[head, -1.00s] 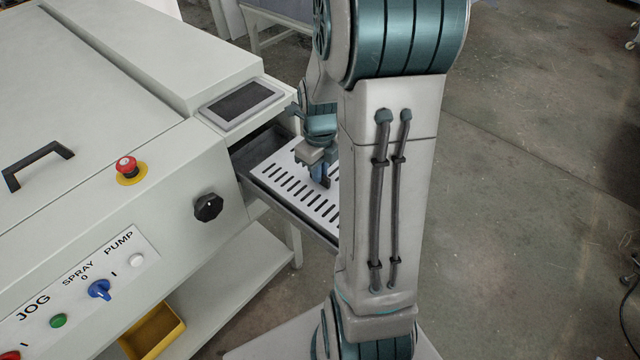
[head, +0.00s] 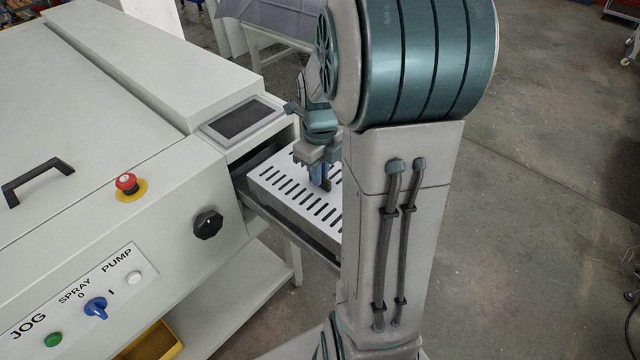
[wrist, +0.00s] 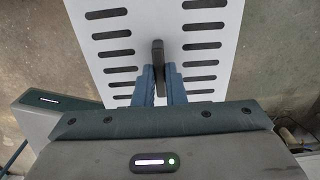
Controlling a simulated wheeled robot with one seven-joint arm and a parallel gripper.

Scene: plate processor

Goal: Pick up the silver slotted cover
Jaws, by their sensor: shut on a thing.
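The silver slotted cover (head: 282,180) is a pale plate with rows of dark slots. It is over the open drawer (head: 305,235) at the machine's right end, and its near side edge shows above the drawer rim. My gripper (head: 321,182) points down at the cover and is shut on its small dark upright handle. In the wrist view the blue fingers (wrist: 158,80) close around the handle (wrist: 158,52), with slots of the cover (wrist: 140,20) on both sides. My arm hides the cover's right part in the head view.
The machine (head: 90,120) fills the left, with a screen (head: 240,118), a black knob (head: 208,224) and a red stop button (head: 126,182). A yellow bin (head: 150,342) is below. Open floor (head: 540,200) lies to the right.

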